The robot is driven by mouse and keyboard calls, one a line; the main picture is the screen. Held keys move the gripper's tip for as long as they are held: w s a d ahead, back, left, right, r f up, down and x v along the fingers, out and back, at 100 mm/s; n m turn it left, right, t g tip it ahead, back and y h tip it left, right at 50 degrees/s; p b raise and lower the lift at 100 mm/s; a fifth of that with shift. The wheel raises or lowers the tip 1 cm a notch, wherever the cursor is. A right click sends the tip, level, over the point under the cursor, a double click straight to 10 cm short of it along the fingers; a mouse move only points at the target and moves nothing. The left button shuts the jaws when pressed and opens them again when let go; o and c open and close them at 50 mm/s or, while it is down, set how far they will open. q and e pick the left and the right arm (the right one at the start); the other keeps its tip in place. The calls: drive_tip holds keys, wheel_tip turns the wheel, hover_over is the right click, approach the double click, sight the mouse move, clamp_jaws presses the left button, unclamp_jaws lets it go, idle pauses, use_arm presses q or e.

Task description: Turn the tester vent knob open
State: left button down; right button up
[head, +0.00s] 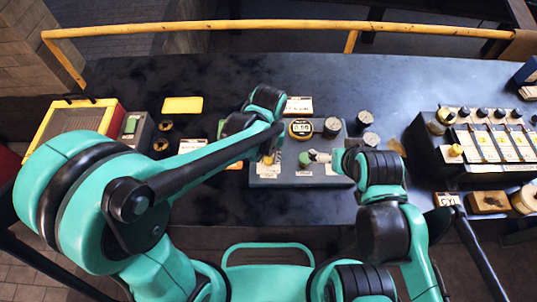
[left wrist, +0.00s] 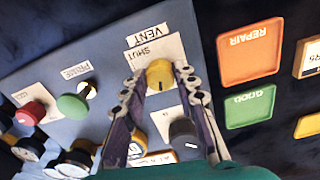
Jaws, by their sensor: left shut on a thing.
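The vent knob (left wrist: 160,72) is yellow and round, on the blue-grey tester (head: 330,182). In the left wrist view, the labels SHUT and VENT (left wrist: 152,42) lie just above it. My left gripper (left wrist: 158,80) is shut on this knob, one finger on each side. In the head view, my left arm reaches over the tester and partly hides this spot. A dark mark shows on the knob's lower side in the wrist view. My right arm (head: 375,165) stands over the tester's right end; its finger opening is not clear.
A green knob (left wrist: 72,106), a red knob (left wrist: 31,112) and a dark grey knob (left wrist: 183,131) are nearby on the tester. An orange REPAIR tray (left wrist: 249,54) and a green GOOD tray (left wrist: 250,106) lie beside it. A dark switch console (head: 440,165) stands right.

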sight(268, 158)
use_arm(q)
drive_tip(key=shift+s+n, duration=0.1)
drive_tip(key=shift+n, duration=1.4)
drive_tip(key=c, duration=1.2)
unclamp_jaws()
drive_tip(key=shift+o, duration=0.2)
wheel_tip(268, 158, up, 12)
